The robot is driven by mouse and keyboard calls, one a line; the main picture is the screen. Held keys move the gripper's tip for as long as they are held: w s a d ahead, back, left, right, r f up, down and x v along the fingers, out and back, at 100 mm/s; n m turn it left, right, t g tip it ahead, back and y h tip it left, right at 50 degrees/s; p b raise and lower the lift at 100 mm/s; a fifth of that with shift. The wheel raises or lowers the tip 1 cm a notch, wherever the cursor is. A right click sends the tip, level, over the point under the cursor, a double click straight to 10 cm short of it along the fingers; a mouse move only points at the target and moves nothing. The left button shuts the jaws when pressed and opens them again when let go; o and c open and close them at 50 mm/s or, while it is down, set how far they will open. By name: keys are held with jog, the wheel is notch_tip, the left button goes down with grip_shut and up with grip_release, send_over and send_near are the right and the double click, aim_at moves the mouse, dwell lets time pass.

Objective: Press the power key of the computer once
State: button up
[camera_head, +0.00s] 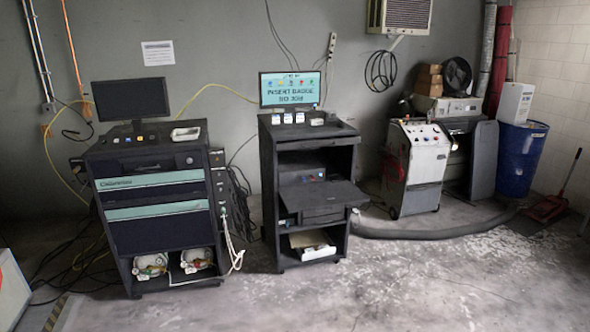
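A lit monitor (290,88) with large text stands on top of the dark middle cabinet (268,190). A box-like unit (302,175) sits inside this cabinet on an upper shelf, and a dark unit (322,215) sits lower, below a pulled-out shelf (322,195). Either could be the computer; I cannot tell which. No power key can be made out at this size. A second monitor (131,98), with a dark screen, stands on the wider left cabinet (150,235). My gripper is not in view.
A white wheeled machine (425,165) stands to the right, with a blue barrel (520,158) beyond it. A thick dark hose (430,233) lies on the floor there. Cables (236,250) hang by the left cabinet. Floor in front of the middle cabinet is clear.

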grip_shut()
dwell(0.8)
